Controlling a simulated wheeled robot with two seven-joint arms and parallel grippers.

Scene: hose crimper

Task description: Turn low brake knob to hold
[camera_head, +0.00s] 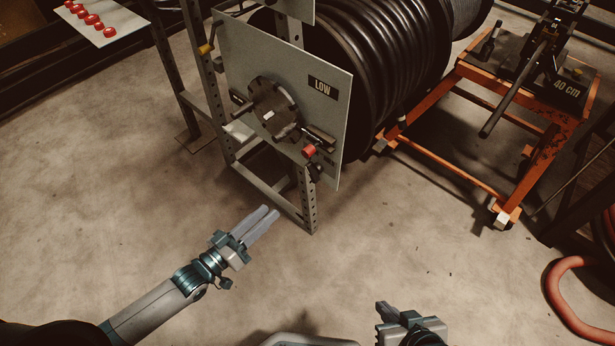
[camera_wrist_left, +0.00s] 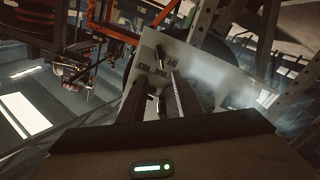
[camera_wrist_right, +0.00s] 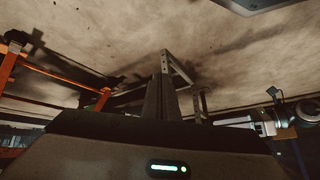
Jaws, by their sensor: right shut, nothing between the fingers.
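The LOW plate (camera_head: 245,60) is a pale upright panel on the hose reel stand. A small red knob (camera_head: 309,152) sits near its lower right edge, with dark parts just below it; its setting is not readable here. In the left wrist view, a pale panel (camera_wrist_left: 200,70) with dark lettering, including OFF, and a small dark lever (camera_wrist_left: 161,52) lies beyond my fingers. My left gripper (camera_head: 271,211) is open and empty, apart from the plate, below and left of the red knob. My right gripper (camera_head: 381,308) is shut and empty at the bottom, farther from the plate.
A reel of black hose (camera_head: 385,60) stands behind the plate. An orange cart (camera_head: 470,160) with a crimper is to the right. A red curved tube (camera_head: 560,300) is at lower right. The concrete floor (camera_head: 90,180) at left is clear.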

